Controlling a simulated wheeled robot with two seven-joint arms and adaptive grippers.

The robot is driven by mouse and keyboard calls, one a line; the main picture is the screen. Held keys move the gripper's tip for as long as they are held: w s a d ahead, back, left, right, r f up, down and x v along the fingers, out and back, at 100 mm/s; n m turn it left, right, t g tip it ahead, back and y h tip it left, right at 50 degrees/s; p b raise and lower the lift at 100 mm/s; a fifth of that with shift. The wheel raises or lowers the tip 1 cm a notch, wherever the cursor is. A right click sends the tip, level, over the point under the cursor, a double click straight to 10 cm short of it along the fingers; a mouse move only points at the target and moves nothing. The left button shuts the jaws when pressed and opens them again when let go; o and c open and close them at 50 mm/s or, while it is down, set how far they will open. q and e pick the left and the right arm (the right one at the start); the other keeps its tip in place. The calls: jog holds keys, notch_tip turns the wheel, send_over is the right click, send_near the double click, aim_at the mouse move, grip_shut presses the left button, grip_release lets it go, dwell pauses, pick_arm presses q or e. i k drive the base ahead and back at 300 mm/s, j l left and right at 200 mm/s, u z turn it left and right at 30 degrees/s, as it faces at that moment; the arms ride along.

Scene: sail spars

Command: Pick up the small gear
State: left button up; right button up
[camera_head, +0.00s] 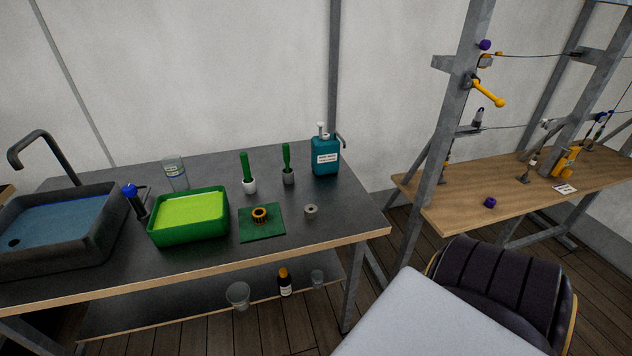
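An orange-brown toothed gear (260,214) lies on a small green mat (263,234) on the dark-topped bench, right of the green tray. A smaller grey ring (311,210) with a hole in its middle lies on the bare bench top just right of the mat. It is too small in the picture to tell whether it has teeth. Neither of my grippers shows in the head view.
On the bench (335,228) stand a sink (98,240), a green tray (188,235) of yellow-green liquid, a clear bottle (175,175), two green-handled brushes and a teal dispenser (326,158).

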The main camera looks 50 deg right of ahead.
aim_at(311, 211)
jog(key=i+l+z, duration=0.2)
jog(key=z, duration=0.3)
jog(key=i+l+z, duration=0.15)
jog(key=z, duration=0.35)
jog(key=i+z, duration=0.3)
jog(key=z, duration=0.2)
jog(key=u, duration=2.15)
